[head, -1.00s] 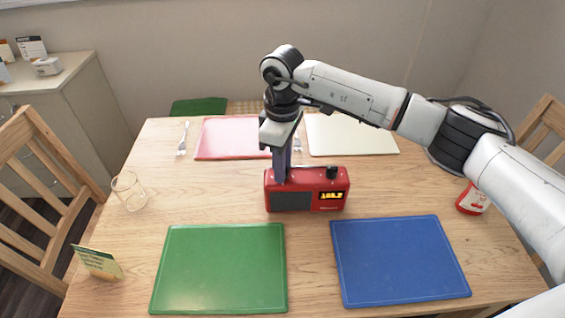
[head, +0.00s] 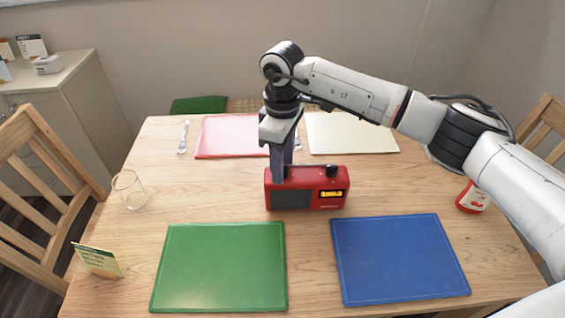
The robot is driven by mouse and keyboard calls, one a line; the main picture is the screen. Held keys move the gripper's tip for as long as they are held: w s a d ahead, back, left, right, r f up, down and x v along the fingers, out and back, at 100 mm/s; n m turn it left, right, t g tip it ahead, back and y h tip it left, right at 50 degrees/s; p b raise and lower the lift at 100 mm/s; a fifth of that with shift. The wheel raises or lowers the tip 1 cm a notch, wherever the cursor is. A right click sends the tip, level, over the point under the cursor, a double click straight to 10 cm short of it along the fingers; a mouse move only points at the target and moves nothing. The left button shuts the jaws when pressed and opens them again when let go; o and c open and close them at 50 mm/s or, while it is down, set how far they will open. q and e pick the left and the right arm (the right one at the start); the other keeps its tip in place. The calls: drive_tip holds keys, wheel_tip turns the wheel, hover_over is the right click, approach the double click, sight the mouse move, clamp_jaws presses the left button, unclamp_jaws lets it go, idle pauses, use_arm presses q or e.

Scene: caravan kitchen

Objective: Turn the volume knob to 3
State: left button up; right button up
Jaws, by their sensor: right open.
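A red radio (head: 308,204) stands upright near the middle of the wooden table, with a grey speaker grille on its left and a small lit orange display (head: 331,194) on its right. The writing on the display is too small to read surely. A black knob (head: 332,171) shows on top at the radio's right end. My right gripper (head: 279,176) points down at the top left end of the radio, with its fingers open. Whatever lies between the fingers is hidden, so I cannot tell whether they touch a knob there. My left gripper is out of view.
A green mat (head: 222,268) and a blue mat (head: 399,261) lie in front of the radio. A pink mat (head: 228,137) and a cream mat (head: 352,134) lie behind. A glass (head: 129,190), a card (head: 97,261) and a red-and-white container (head: 472,198) stand near the edges.

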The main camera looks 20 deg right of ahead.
wheel_tip(320, 180, up, 10)
idle(0.4)
idle(0.3)
